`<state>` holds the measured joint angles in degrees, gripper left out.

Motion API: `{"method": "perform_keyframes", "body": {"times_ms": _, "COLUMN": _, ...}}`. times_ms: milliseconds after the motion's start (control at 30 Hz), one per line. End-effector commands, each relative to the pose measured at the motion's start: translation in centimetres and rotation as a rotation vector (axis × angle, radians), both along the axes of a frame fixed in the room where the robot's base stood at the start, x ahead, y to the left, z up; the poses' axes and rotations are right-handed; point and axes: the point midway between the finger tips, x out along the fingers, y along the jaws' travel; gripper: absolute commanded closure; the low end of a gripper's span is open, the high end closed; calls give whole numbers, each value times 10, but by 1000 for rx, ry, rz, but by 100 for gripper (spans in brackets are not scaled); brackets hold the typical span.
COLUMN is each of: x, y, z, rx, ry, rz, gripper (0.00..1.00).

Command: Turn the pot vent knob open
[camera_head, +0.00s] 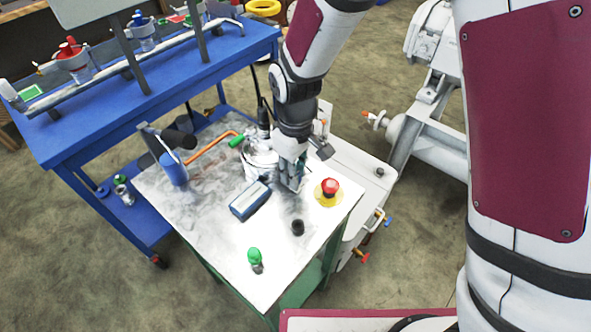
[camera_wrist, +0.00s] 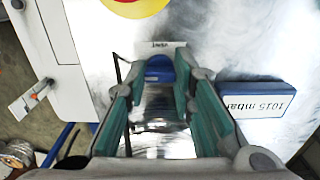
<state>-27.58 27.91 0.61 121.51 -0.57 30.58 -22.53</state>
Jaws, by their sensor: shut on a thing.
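The vent knob (camera_wrist: 160,68) is blue and sits beside a white label reading VENT (camera_wrist: 155,46) in the wrist view. My gripper (camera_wrist: 158,66) has its teal fingers on both sides of the knob and is shut on it. In the head view my gripper (camera_head: 292,180) points down beside the pot and hides the knob. The pot (camera_head: 250,166) is a shiny metal vessel partly behind my wrist. Its metal surface (camera_wrist: 160,135) also shows between my fingers in the wrist view. I cannot tell the knob's turn angle.
A blue gauge box (camera_head: 250,200) stands left of my gripper; it reads 1015 mbar in the wrist view (camera_wrist: 257,105). A red button (camera_head: 330,186) on yellow is close on the right. A black knob (camera_head: 298,228) and green knob (camera_head: 254,256) stand nearer the front.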

Motion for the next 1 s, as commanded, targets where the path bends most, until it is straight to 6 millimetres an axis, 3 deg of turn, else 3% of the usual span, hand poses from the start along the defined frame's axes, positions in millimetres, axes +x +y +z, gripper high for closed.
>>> {"method": "perform_keyframes", "body": {"times_ms": 100, "x": 0, "y": 0, "z": 0, "rx": 1, "ry": -1, "rz": -1, "gripper": 100}}
{"method": "perform_keyframes", "body": {"times_ms": 133, "x": 0, "y": 0, "z": 0, "rx": 1, "ry": -1, "rz": -1, "gripper": 70}}
{"method": "perform_keyframes", "body": {"times_ms": 200, "x": 0, "y": 0, "z": 0, "rx": 1, "ry": -1, "rz": -1, "gripper": 57}}
{"method": "perform_keyframes", "body": {"times_ms": 633, "x": 1, "y": 0, "z": 9, "rx": 2, "ry": -3, "rz": 0, "gripper": 57}}
{"method": "perform_keyframes", "body": {"times_ms": 1000, "x": 1, "y": 1, "z": 80, "rx": 3, "ry": -5, "rz": 0, "gripper": 57}}
